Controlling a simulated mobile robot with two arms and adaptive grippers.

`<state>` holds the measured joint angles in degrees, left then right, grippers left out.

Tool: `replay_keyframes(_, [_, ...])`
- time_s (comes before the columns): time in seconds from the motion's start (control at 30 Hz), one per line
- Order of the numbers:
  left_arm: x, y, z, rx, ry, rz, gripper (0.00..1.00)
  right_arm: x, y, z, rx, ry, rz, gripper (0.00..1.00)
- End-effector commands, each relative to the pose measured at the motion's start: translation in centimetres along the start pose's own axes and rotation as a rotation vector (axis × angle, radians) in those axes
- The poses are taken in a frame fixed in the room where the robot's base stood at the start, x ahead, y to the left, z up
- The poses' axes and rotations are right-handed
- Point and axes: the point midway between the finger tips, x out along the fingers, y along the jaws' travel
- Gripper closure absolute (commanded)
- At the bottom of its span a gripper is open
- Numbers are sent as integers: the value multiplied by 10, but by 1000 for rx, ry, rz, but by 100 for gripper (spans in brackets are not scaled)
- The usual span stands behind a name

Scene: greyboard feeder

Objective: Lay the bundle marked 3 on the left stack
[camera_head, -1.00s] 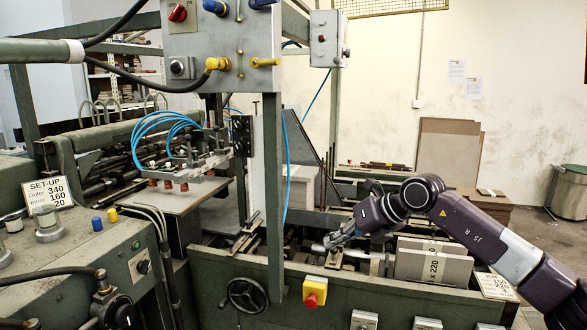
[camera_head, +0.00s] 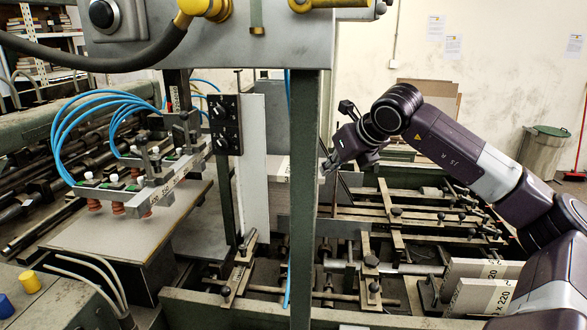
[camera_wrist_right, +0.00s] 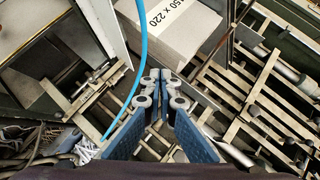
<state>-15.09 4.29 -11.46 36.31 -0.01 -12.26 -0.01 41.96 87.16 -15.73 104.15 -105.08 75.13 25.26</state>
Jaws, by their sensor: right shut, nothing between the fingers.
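A stack of grey board with a white band marked "150 x 220" (camera_wrist_right: 170,20) lies at the top of the right wrist view; part of it shows behind the green post in the head view (camera_head: 279,180). My right gripper (camera_head: 326,166) is shut and empty, close to this stack and partly behind the post. In the wrist view its fingers (camera_wrist_right: 166,80) meet just short of the stack's near edge. Two banded bundles stand at the lower right, the front one (camera_head: 480,298) reading "x 220" and the rear one (camera_head: 478,268) behind it. No 3 is readable. My left gripper is out of view.
The green post (camera_head: 304,220) stands in front of the gripper. A blue hose (camera_wrist_right: 142,50) runs beside the fingers. Rails and clamps (camera_head: 400,225) fill the feeder bed. Suction cups (camera_head: 118,208) hang over a grey board (camera_head: 130,232) at the left.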

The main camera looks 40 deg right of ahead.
Motion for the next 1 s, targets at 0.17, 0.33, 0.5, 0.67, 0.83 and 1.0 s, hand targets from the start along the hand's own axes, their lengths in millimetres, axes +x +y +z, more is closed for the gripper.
replay_keyframes(0.17, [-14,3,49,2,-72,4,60,18,1,0,1,6,3,100])
replay_keyframes(0.33, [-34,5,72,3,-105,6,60,52,2,1,1,7,5,100])
replay_keyframes(0.5, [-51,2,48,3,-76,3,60,89,2,2,4,7,6,100])
replay_keyframes(0.67, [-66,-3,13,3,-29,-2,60,107,2,16,3,0,5,100])
replay_keyframes(0.83, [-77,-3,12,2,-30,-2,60,120,1,25,2,1,3,100])
replay_keyframes(1.0, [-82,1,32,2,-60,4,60,127,0,28,-1,2,1,100])
